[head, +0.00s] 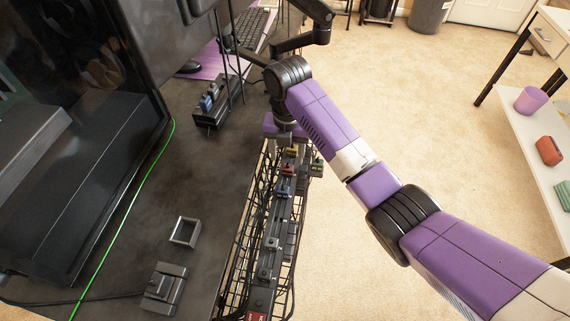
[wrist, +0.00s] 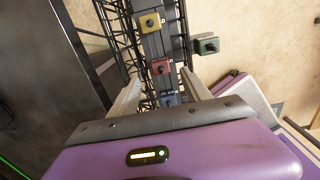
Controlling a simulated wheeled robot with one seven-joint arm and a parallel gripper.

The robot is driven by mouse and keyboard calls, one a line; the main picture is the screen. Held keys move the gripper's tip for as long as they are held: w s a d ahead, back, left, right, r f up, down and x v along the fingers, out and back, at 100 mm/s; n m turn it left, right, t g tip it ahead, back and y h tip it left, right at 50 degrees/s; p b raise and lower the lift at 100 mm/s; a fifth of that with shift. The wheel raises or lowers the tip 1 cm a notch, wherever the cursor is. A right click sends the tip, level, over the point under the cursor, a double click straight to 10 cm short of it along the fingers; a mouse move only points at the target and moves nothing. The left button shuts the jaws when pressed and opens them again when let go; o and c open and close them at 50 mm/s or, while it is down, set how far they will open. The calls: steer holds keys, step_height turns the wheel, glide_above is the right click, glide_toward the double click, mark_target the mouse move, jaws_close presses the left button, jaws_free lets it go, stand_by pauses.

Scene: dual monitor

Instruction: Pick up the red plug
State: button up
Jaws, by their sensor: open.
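The red plug (wrist: 161,67) sits on a black power strip (head: 271,228) in the wire tray along the desk edge. It also shows in the head view (head: 287,169), below my gripper. My gripper (wrist: 164,84) is open, fingers pointing down toward the strip, with nothing held. In the wrist view the red plug lies just beyond the fingertips, between their lines. The blue plug (wrist: 169,99) shows between the fingers. Whether the fingers touch anything is unclear.
A yellow plug (wrist: 149,22) is on the strip near the red one. A green plug (wrist: 206,46) sticks out to the right side. The wire tray (head: 234,265) surrounds the strip. The black desk (head: 130,225) lies left, with a large monitor above it.

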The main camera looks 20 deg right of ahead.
mark_target(288, 167)
steer(key=f, duration=0.3)
steer(key=f+b, duration=0.1)
steer(key=f, duration=0.2)
steer(key=shift+d+f, duration=0.2)
steer(key=shift+f, duration=0.2)
steer(key=shift+c, duration=0.3)
jaws_close()
